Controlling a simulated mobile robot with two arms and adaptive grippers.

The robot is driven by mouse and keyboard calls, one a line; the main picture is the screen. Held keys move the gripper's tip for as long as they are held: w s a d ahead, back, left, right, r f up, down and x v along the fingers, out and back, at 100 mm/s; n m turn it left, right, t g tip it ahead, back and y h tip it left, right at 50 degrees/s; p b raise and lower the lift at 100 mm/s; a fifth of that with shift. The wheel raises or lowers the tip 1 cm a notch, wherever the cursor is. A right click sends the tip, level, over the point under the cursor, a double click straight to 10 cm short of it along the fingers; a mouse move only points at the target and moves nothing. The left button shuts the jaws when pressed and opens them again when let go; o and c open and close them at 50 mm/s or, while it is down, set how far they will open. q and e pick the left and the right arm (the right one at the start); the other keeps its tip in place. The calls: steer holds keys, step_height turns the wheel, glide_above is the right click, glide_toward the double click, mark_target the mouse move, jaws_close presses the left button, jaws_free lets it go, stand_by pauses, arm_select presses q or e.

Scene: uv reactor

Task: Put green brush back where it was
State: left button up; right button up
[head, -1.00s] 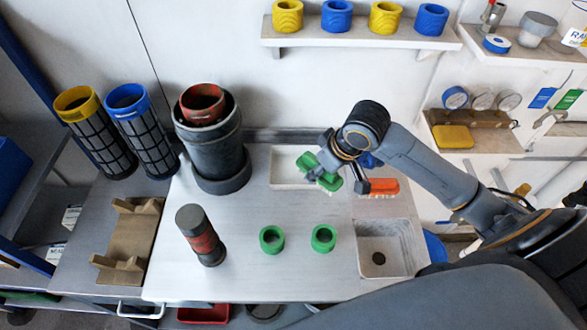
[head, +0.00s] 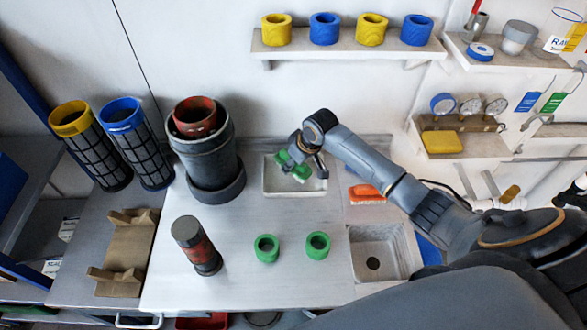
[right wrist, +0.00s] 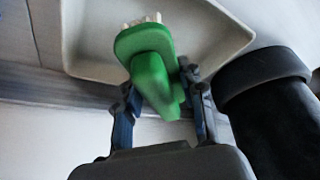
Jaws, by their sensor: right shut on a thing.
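My right gripper (head: 301,163) is shut on the green brush (head: 285,159). It holds the brush over the white tray (head: 292,190) at the back of the workbench. In the right wrist view, the green brush (right wrist: 150,72) sits between the fingers of the right gripper (right wrist: 160,92), with its pale bristles toward the white tray (right wrist: 92,55). Whether the brush touches the tray floor I cannot tell. An orange brush (head: 366,194) lies on the bench right of the tray. My left gripper is not in view.
A large dark cylinder (head: 208,160) stands close left of the tray. Two green rings (head: 266,248) and a red-and-grey cylinder (head: 196,246) stand nearer the front. A sink (head: 385,250) is at the right. The bench between tray and rings is clear.

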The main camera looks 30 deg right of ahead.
mark_target(294, 170)
step_height(294, 170, down, 3)
steer(key=shift+r, duration=0.1)
steer(key=shift+f, duration=0.2)
steer(key=o, duration=1.2)
steer(key=shift+r, duration=0.25)
steer(key=v, duration=1.2)
